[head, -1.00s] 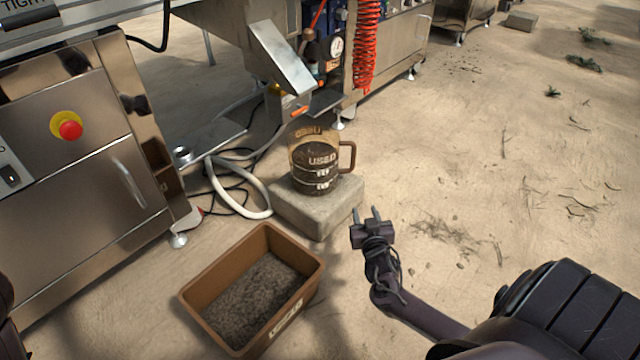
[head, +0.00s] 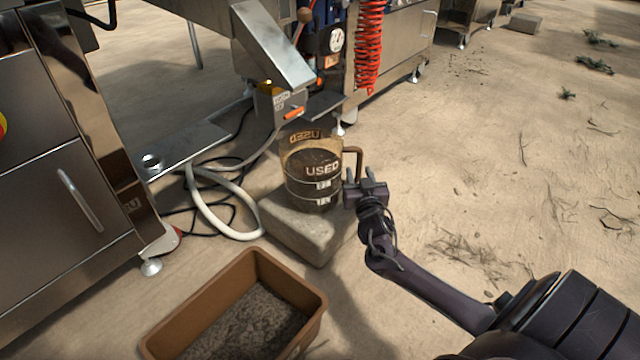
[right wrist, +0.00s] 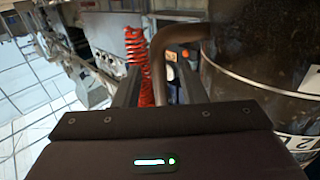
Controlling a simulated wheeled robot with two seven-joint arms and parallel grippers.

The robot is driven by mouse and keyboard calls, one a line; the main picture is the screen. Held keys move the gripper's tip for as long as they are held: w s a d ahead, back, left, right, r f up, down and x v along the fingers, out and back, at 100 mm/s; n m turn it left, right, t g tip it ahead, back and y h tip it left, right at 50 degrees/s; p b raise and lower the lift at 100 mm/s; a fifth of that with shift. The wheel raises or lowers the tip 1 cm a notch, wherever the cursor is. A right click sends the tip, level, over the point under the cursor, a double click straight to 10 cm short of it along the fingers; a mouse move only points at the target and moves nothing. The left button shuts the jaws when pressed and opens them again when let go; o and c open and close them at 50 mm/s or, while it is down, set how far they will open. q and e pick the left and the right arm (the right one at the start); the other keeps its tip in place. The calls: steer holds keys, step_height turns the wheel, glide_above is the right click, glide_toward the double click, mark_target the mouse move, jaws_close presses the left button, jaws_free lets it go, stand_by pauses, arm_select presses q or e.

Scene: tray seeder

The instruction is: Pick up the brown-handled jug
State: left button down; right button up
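The jug (head: 312,180) is clear with dark contents, metal bands and the word USED. It stands upright on a stone block (head: 290,225) in the head view. Its brown handle (head: 354,150) is on its right side. My right gripper (head: 366,178) is at the handle's lower part. In the right wrist view, the handle (right wrist: 163,62) runs between the two spread fingers (right wrist: 160,88), with the jug's body (right wrist: 255,80) at the right. The gripper looks open around the handle; finger contact cannot be told. My left gripper is out of view.
A brown bin (head: 315,305) of dark soil stands in front of the block. A white hose (head: 200,210) and black cables lie left of it. The machine's chute (head: 272,45) and red coiled hose (head: 369,45) are behind. Sandy floor at the right is mostly clear.

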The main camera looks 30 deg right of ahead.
steer(key=shift+b+x, duration=0.35)
steer(key=shift+x, duration=0.55)
jaws_close()
stand_by(0.7)
steer(key=shift+r, duration=0.2)
